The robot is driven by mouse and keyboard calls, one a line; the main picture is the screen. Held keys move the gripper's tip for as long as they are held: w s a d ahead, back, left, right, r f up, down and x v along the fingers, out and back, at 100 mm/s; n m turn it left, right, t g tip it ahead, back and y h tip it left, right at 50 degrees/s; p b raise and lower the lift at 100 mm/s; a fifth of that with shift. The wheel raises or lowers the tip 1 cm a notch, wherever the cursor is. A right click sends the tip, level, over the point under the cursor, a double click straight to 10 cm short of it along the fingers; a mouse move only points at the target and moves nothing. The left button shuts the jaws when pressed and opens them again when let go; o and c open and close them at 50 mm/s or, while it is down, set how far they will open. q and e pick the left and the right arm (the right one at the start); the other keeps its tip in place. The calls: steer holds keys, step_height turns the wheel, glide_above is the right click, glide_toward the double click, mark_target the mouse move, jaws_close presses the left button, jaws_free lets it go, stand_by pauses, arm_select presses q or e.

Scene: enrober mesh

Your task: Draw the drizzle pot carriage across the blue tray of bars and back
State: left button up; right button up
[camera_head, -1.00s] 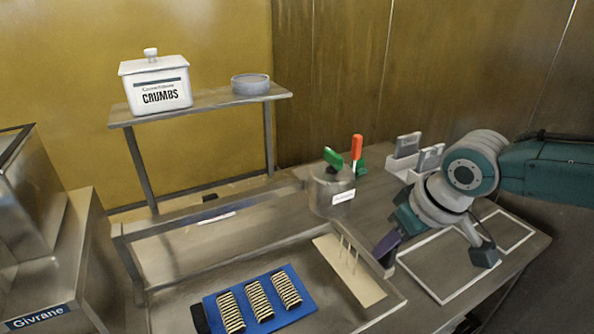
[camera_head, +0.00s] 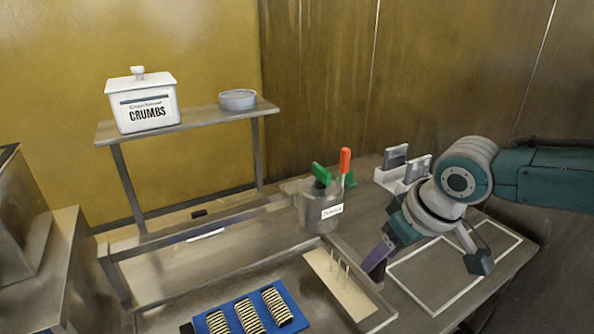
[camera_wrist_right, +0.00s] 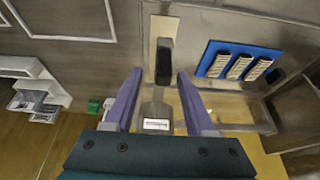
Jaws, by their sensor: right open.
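The blue tray (camera_head: 291,304) bears several striped bars and lies at the bottom of the head view; it also shows at the upper right of the wrist view (camera_wrist_right: 208,57). A grey lidded pot (camera_head: 318,213) with a white label and a green part on top stands behind the metal frame's near-right corner. I cannot tell which part is the carriage. My right gripper (camera_head: 374,266) has purple fingers and points down beside the frame's right side. In the wrist view the right gripper (camera_wrist_right: 160,74) is open, with a dark upright block (camera_wrist_right: 164,58) between and just beyond its fingertips. My left gripper is out of view.
A cream plate (camera_head: 352,296) with thin pins lies right of the tray. A shelf (camera_head: 195,121) holds a CRUMBS jar (camera_head: 146,106) and a round dish (camera_head: 238,99). A white holder (camera_head: 394,180) stands behind my right arm. Bare counter lies within a white outline (camera_head: 425,290).

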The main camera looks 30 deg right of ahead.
steer(key=p+v, duration=0.1)
steer(key=v, duration=0.7)
steer(key=shift+s+r, duration=0.2)
steer(key=shift+r, duration=0.1)
steer(key=s+a+f+n+y, duration=0.25)
steer(key=s+a, duration=0.65)
steer(key=a, duration=0.5)
steer(key=s+r+h, duration=0.2)
steer(key=s+r, duration=0.1)
steer(key=s, duration=0.4)
step_height(320, 180, up, 29)
steer(key=s+p, duration=0.1)
steer(key=p, duration=2.7)
steer(key=shift+d+f+m+g, duration=0.2)
steer(key=shift+d+m+g, duration=0.2)
steer(key=shift+d+m, duration=0.05)
steer(key=shift+h, duration=0.25)
